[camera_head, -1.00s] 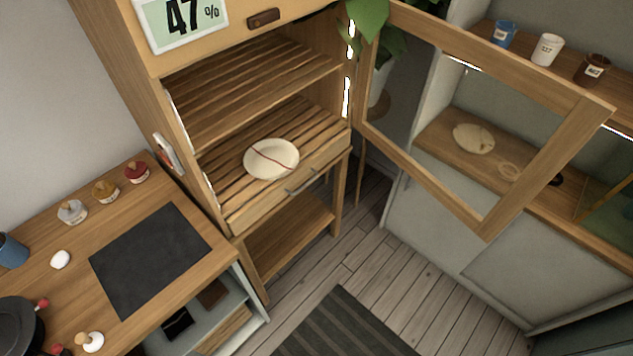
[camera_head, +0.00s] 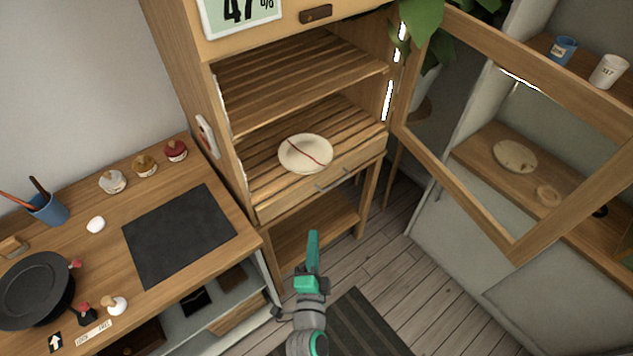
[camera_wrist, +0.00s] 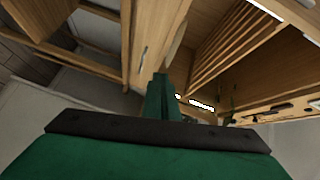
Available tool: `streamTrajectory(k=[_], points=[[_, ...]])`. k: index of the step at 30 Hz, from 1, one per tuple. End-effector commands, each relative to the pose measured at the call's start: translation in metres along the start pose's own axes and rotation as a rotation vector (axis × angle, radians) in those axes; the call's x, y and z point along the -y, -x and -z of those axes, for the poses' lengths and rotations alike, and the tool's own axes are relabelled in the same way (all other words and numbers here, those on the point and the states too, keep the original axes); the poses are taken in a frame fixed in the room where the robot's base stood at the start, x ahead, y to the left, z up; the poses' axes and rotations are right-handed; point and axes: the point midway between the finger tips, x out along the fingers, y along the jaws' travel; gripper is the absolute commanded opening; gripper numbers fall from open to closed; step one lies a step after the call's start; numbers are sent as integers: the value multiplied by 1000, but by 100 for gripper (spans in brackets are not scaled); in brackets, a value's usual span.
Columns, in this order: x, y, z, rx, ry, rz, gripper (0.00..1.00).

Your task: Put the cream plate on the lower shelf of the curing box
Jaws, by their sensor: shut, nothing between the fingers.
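The cream plate (camera_head: 306,160), with a dark red line across it, lies on the lower slatted shelf (camera_head: 262,186) of the wooden curing box (camera_head: 226,136), near the shelf's front edge. The box's glass door (camera_head: 524,236) stands open to the right. My gripper (camera_head: 313,240) is shut and empty, in front of and below the plate, apart from it. In the wrist view my gripper (camera_wrist: 160,85) points toward the box's wooden front. The wrist view shows a pale edge that may be the plate, but I cannot tell.
The upper slatted shelf (camera_head: 300,75) is bare. The worktop (camera_head: 255,232) at left holds a dark mat (camera_head: 178,236), a black pan (camera_head: 35,288) and several small jars. A grey cabinet at right holds another pale round piece (camera_head: 514,155).

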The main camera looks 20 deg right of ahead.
Motion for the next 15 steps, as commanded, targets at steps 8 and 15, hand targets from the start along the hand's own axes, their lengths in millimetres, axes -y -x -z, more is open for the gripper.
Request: streamTrajectory(k=[8,15], points=[[23,-45,22,-84,-216,40,0],[26,-66,24,-87,-235,46,0]])
